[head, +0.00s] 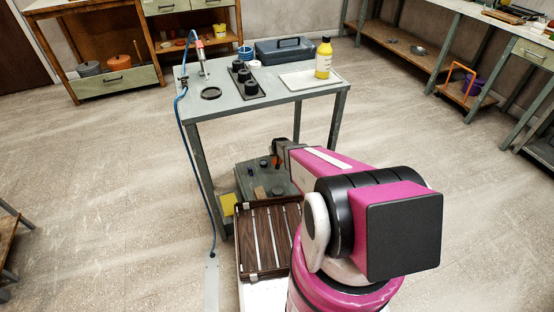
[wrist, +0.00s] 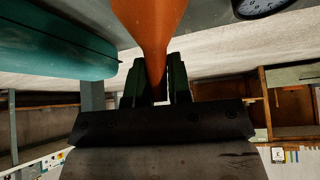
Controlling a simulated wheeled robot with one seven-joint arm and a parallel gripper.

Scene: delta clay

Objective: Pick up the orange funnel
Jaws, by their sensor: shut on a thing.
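The orange funnel (wrist: 150,25) fills the top middle of the wrist view, its narrow spout running down between my two dark fingers. My gripper (wrist: 157,88) is shut on that spout. In the head view my gripper (head: 277,153) is over the lower shelf of the grey workbench, and a small orange patch of the funnel (head: 276,162) shows beside it. Most of the funnel is hidden there by my arm. I cannot tell whether the funnel touches the shelf.
The workbench top (head: 220,100) carries a yellow bottle (head: 324,58), a white tray (head: 300,80) and a blue toolbox (head: 284,50). The lower shelf (head: 248,172) holds small items. A teal object (wrist: 60,50) and a round dial (wrist: 258,6) are near the funnel in the wrist view.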

